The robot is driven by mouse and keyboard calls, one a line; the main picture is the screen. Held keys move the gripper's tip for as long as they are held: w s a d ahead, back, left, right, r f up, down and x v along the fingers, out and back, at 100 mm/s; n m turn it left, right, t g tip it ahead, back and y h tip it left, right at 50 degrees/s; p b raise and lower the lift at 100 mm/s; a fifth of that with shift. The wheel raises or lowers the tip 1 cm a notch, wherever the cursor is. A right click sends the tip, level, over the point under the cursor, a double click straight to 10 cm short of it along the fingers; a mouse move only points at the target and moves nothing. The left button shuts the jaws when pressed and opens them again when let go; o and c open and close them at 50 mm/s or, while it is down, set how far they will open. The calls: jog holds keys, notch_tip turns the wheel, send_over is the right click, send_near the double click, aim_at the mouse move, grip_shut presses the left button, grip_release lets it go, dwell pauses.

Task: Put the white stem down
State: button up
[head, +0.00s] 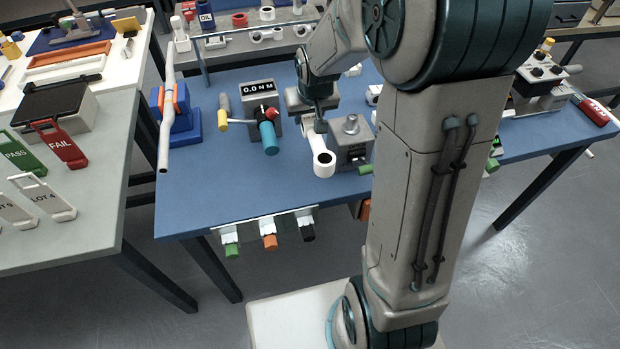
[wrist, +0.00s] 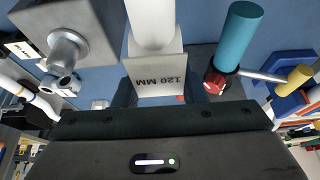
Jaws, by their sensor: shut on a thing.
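The white stem (head: 323,158) has a ring-shaped end and is at the middle of the blue table (head: 225,180), in front of my gripper (head: 316,122). In the wrist view the stem (wrist: 154,28) runs up out of the picture, and a block face marked 120 MM (wrist: 155,76) shows between the dark fingers. My gripper (wrist: 157,98) is shut on the stem. I cannot tell whether the stem touches the table. My arm hides part of the table to the right.
A grey gauge reading 0.0 NM (head: 260,100), with a teal-handled tool (head: 268,138), stands left of the stem. A grey block with a round knob (head: 350,142) stands close on the right. Bare blue tabletop lies in front and to the left. Colored handles hang at the front edge.

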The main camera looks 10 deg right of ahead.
jog(key=f+b, duration=0.1)
jog(key=b, duration=0.1)
jog(key=f+b, duration=0.1)
jog(key=shift+a+f+b, duration=0.2)
jog(key=shift+f+b, duration=0.1)
jog(key=shift+b, duration=0.1)
jog(key=f+b, duration=0.1)
jog(key=b, duration=0.3)
jog(key=shift+s, duration=0.1)
jog(key=shift+b, duration=0.4)
notch_tip(320, 180, down, 10)
jog(key=shift+r+b, duration=0.1)
jog(key=shift+b, duration=0.3)
jog(key=o, duration=1.1)
